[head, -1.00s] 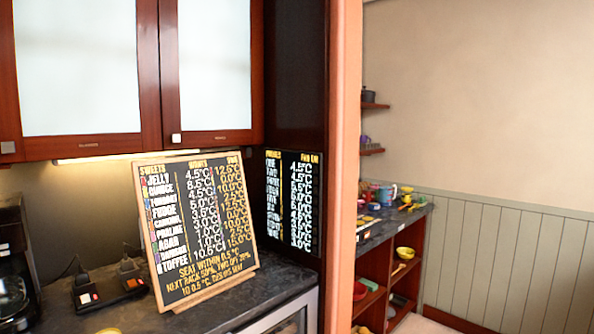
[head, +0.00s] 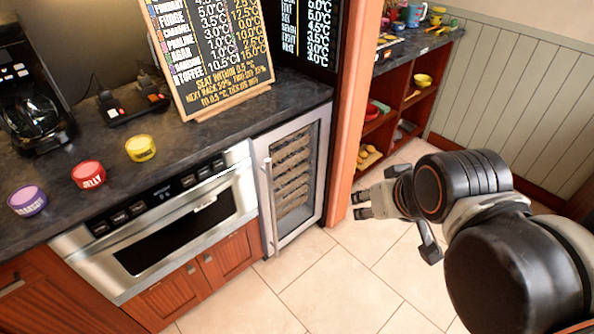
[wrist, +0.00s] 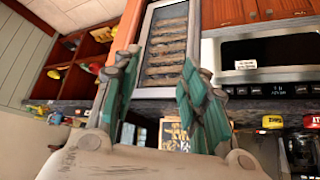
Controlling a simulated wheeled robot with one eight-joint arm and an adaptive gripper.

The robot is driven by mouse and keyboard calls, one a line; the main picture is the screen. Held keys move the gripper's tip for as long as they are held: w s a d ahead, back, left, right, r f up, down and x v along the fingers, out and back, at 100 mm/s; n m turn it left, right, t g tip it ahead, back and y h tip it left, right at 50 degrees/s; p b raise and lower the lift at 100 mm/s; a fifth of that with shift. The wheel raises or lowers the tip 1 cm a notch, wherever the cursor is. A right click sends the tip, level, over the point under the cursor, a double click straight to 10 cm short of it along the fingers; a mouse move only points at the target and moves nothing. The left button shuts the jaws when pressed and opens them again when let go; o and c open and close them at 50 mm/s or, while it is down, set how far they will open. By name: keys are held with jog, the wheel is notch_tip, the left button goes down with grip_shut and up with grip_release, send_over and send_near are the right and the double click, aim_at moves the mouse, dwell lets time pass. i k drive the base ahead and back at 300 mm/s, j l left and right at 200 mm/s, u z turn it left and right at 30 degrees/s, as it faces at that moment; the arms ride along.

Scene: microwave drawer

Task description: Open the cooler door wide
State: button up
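The cooler (head: 291,172) is built in under the dark counter, right of the microwave drawer. Its glass door has a silver frame, looks shut, and shows several racks inside. A tall bar handle (head: 268,205) runs along the door's left side. My gripper (head: 361,205) is in front and to the right of the cooler, apart from it, with nothing between its fingers. In the wrist view, which is upside down, my gripper's teal-padded fingers (wrist: 160,75) are spread. The cooler (wrist: 167,45) shows beyond them there; its handle is hard to make out.
The steel microwave drawer (head: 165,220) is left of the cooler. Purple, red and yellow tubs (head: 141,148), a coffee maker (head: 32,95) and a menu board (head: 210,50) stand on the counter (head: 200,135). An orange post (head: 350,130) borders the cooler's right. The tiled floor (head: 330,270) in front is clear.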

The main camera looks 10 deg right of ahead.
aim_at(259, 144)
jog(key=u, duration=0.45)
jog(key=l+u, duration=0.1)
jog(key=u, duration=0.8)
jog(key=k+l+u, duration=0.1)
jog(key=u, duration=0.35)
jog(key=k+l+u, duration=0.35)
jog(key=k+l, duration=0.15)
jog(key=k, duration=0.1)
